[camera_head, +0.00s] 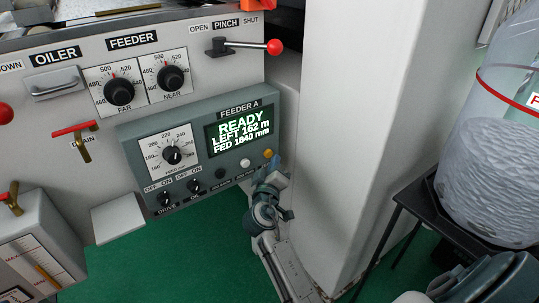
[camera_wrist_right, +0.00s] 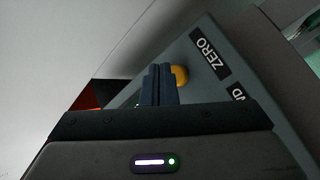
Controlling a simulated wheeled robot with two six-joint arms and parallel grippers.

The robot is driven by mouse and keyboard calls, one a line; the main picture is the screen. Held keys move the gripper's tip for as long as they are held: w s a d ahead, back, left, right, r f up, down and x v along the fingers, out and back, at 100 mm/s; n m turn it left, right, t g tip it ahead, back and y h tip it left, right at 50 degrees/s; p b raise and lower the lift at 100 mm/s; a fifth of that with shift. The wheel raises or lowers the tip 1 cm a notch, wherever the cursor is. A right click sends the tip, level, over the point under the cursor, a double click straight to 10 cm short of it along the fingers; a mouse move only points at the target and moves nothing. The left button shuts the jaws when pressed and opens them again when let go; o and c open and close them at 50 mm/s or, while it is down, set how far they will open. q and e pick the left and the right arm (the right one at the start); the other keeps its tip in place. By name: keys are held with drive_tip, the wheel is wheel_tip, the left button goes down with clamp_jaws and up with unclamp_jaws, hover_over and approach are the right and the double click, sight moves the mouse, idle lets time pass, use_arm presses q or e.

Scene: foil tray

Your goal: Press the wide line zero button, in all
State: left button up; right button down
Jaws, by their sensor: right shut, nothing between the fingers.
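The grey feeder control box (camera_head: 215,180) is fixed low on the machine in the head view. A yellow round button (camera_head: 267,153) sits at its lower right. In the right wrist view the yellow button (camera_wrist_right: 182,76) is beside a black ZERO label (camera_wrist_right: 210,58). My right gripper (camera_head: 273,164) is shut and empty, just below the yellow button in the head view. In the wrist view its fingertips (camera_wrist_right: 159,69) partly cover the button's left side. I cannot tell whether they touch it. My left gripper is not in view.
The box's green display (camera_head: 239,130) reads READY, LEFT 162 m, FED 1840 mm. A white button (camera_head: 245,162), a dark button (camera_head: 220,173) and a dial (camera_head: 172,155) are nearby. A white column (camera_head: 345,120) stands close right of my arm.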

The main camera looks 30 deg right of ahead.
drive_tip(key=shift+w, duration=0.15)
idle(0.4)
drive_tip(key=shift+w, duration=0.25)
drive_tip(key=shift+w+b, duration=0.45)
drive_tip(key=shift+b, duration=0.05)
idle(0.5)
drive_tip(key=shift+s, duration=0.85)
drive_tip(key=s, duration=0.5)
drive_tip(key=shift+d+p, duration=0.2)
drive_tip(key=shift+p, duration=0.15)
idle(0.7)
